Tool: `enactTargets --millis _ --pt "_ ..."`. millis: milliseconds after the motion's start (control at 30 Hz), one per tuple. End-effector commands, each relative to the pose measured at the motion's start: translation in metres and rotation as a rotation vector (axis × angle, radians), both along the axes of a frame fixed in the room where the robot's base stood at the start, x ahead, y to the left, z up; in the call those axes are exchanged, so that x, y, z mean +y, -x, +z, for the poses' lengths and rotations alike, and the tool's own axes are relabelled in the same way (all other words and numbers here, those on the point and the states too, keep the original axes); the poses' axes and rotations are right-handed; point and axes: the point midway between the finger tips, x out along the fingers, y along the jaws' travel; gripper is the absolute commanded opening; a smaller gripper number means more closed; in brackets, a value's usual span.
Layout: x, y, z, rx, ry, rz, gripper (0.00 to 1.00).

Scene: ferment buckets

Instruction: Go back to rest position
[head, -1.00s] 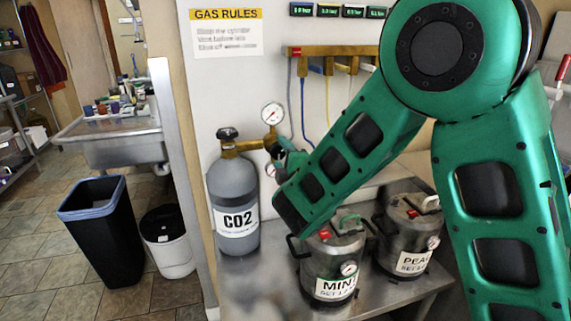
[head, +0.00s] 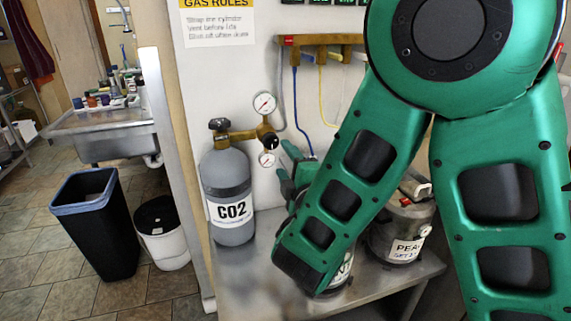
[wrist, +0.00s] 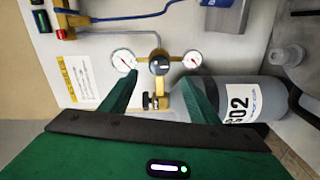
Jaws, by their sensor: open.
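My gripper (head: 287,170) is open and empty, just right of the brass regulator (head: 245,135) in the head view, partly hidden behind my forearm. In the wrist view its two green fingers (wrist: 160,80) are spread, with the regulator (wrist: 158,62) and its two round gauges showing beyond them. The regulator sits on the grey CO2 cylinder (head: 228,185), which stands upright on the steel bench. The cylinder also shows in the wrist view (wrist: 225,98), right of the fingers. I cannot tell the exact gap between fingers and regulator.
A brass manifold (head: 320,40) with hoses hangs on the wall. A black bin (head: 95,225) and white bucket (head: 162,232) stand on the floor at left.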

Motion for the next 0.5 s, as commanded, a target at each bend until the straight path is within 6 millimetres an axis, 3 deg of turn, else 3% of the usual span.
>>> enactTargets --millis 167,267,367,500 --pt "-0.003 -0.001 0.000 0.002 -0.003 -0.008 0.56" --pt "-0.023 -0.008 0.002 0.018 -0.026 -0.060 0.56" --pt "-0.067 -0.019 0.003 0.055 -0.079 -0.175 0.56" --pt "-0.157 -0.028 -0.001 0.141 -0.196 -0.405 0.56"
